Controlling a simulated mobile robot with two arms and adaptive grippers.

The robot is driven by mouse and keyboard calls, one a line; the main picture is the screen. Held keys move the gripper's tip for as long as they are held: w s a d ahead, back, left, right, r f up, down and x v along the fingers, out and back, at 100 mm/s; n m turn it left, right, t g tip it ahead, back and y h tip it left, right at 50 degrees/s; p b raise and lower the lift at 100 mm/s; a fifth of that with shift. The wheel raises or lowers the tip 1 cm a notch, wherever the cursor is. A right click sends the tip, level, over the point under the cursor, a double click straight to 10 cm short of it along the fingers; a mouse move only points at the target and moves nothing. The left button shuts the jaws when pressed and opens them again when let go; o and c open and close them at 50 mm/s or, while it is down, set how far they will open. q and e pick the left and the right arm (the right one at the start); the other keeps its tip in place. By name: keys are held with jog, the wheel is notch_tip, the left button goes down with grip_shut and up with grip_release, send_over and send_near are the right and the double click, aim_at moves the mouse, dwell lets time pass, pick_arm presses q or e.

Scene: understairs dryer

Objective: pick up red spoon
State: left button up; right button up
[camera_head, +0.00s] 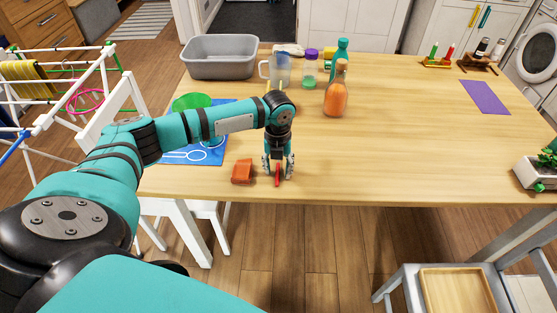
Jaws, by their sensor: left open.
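The red spoon (278,179) lies on the wooden table near its front edge, and only a narrow red part of it shows. My left gripper (278,168) points straight down over the spoon, with its fingers apart on either side of it. The fingers and palm hide the rest of the spoon. I cannot tell whether the fingers touch it. My right gripper is not in view.
An orange-brown block-like object (242,171) lies just left of the gripper. A blue mat (185,157) with a green bowl (190,102) is further left. A grey basin (220,58), a clear jug and several bottles (336,95) stand behind. The table's right middle is clear.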

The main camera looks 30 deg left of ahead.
pick_arm(q)
jog(key=shift+c, duration=0.4)
grip_shut()
